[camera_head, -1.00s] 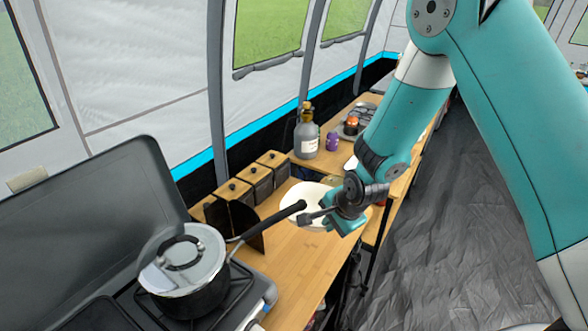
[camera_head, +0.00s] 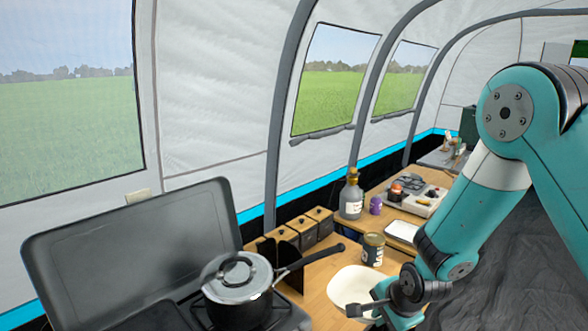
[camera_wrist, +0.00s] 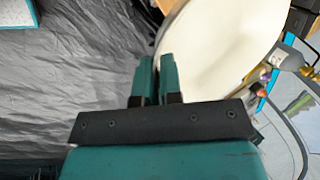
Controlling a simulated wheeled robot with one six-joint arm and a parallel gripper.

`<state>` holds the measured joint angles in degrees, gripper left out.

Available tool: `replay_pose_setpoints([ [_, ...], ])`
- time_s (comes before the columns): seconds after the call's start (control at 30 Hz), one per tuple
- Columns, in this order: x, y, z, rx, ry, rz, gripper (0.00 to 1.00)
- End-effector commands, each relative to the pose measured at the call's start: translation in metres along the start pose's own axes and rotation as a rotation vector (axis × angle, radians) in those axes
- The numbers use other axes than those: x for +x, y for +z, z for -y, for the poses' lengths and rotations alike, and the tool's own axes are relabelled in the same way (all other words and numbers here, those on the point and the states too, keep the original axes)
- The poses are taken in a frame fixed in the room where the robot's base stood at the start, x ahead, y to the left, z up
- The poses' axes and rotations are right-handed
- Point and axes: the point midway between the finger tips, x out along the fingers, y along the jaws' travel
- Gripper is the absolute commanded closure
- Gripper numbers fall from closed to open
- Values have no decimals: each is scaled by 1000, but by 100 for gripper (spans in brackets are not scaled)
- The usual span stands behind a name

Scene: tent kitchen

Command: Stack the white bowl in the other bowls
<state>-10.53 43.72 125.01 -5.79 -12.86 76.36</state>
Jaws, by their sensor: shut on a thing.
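The white bowl (camera_head: 352,285) shows in the head view at the lower middle, over the front of the wooden counter. I cannot tell whether it touches the counter. My gripper (camera_head: 378,312) is at its near right side, partly cut off by the lower picture edge. In the wrist view the bowl (camera_wrist: 215,50) fills the upper middle, tilted in the picture. The gripper's teal fingers (camera_wrist: 157,72) are shut on the bowl's rim at its left edge. I see no other bowls in either view.
A lidded pot (camera_head: 238,280) stands on the stove at lower left, its long handle pointing toward the bowl. A jar (camera_head: 373,249) stands just behind the bowl. A bottle (camera_head: 351,197), a purple item (camera_head: 376,205) and a white tray (camera_head: 402,231) are farther back.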

Motion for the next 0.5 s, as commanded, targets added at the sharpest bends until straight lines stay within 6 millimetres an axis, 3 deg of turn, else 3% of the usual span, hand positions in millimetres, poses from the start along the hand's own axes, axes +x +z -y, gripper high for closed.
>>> replay_pose_setpoints([
  [0.5, 17, -33, -42, -203, 1, 96, 100],
])
